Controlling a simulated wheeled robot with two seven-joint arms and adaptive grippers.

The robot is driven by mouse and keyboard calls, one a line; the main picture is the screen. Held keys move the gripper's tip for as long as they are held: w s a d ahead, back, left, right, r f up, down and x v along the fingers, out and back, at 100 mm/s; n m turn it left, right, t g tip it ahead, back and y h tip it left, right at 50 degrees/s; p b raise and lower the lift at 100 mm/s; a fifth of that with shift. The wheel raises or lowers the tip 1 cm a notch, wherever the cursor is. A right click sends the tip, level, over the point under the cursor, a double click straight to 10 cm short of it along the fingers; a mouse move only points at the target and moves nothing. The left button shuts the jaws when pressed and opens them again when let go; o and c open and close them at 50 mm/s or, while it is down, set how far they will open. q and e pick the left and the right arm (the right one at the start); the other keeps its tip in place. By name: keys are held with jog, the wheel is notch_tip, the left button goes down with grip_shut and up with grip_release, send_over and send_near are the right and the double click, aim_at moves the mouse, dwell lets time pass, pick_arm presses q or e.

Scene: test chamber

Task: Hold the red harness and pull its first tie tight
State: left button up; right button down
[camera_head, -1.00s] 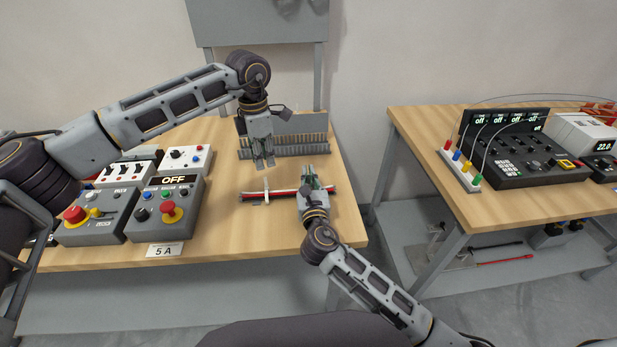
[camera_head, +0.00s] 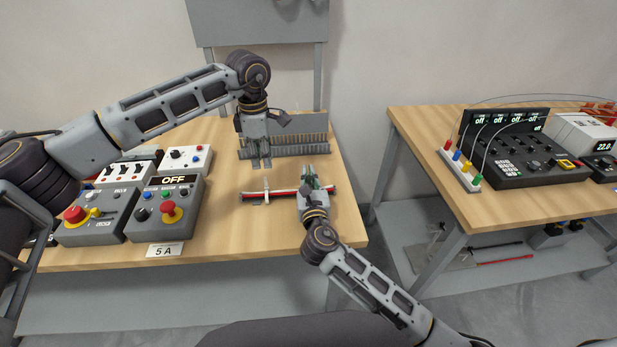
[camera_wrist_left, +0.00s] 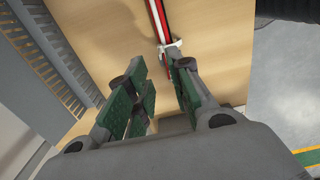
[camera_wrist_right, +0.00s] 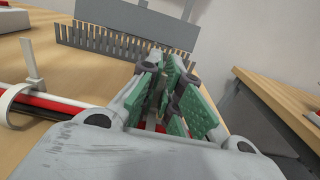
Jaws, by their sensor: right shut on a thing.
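The red harness (camera_head: 283,195), a bundle with red, black and white strands, lies across the wooden bench. It also shows in the left wrist view (camera_wrist_left: 159,18) and the right wrist view (camera_wrist_right: 40,99). A white tie (camera_head: 266,188) loops around its left part with the tail standing up; it also shows in the right wrist view (camera_wrist_right: 31,69). My right gripper (camera_head: 306,174) is shut on the harness to the right of the tie; its fingers hide the gripped part. My left gripper (camera_head: 261,165) is open and empty, pointing down above and behind the tie, apart from it.
A grey comb-like rack (camera_head: 300,145) stands behind the harness. Control boxes with red buttons (camera_head: 168,210) and a "5 A" label (camera_head: 165,250) stand on the bench's left. A second table (camera_head: 430,150) with instruments stands right, across a gap.

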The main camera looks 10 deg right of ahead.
aim_at(265, 179)
pick_arm(q)
jog(key=shift+f, duration=0.1)
jog(key=shift+f, duration=4.2)
grip_shut()
